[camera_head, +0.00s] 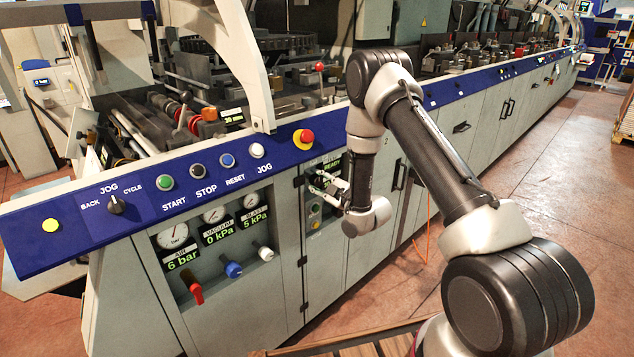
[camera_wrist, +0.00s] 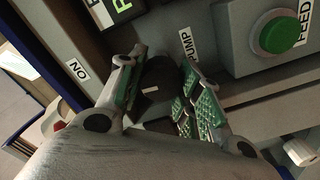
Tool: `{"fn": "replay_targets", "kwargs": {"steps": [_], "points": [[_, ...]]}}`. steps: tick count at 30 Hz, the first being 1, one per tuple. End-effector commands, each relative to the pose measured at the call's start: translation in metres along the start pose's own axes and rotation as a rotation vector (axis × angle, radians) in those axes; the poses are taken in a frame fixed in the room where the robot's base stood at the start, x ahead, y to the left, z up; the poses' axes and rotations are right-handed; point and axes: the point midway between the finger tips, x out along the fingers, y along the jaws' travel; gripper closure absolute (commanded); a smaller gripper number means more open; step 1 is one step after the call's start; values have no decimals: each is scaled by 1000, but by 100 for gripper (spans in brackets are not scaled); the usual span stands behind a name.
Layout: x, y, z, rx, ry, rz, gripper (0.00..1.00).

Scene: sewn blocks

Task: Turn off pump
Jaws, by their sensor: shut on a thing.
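The pump switch is a black rotary knob (camera_wrist: 155,82) with a white mark, beside the "PUMP" label (camera_wrist: 186,46) and between it and the "ON" label (camera_wrist: 77,69) in the wrist view. My gripper (camera_wrist: 158,95) has its two green-padded fingers on either side of the knob and is shut on it. The lower part of the knob is hidden by the fingers. In the head view my gripper (camera_head: 322,184) is at the small control panel on the machine's front, and the knob is hidden there.
A green "FEED" button (camera_wrist: 279,34) in a grey box is close to the right of my gripper. A "READY" display (camera_head: 332,166) is just above. The blue control strip (camera_head: 280,150) with a red emergency stop (camera_head: 304,138) overhangs the panel. Gauges and coloured valves are left.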

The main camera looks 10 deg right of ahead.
Motion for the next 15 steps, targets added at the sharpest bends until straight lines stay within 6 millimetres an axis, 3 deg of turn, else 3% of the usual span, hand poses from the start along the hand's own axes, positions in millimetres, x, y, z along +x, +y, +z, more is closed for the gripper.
{"fn": "replay_targets", "kwargs": {"steps": [15], "points": [[0,-1,0,-108,-1,-2,89]]}}
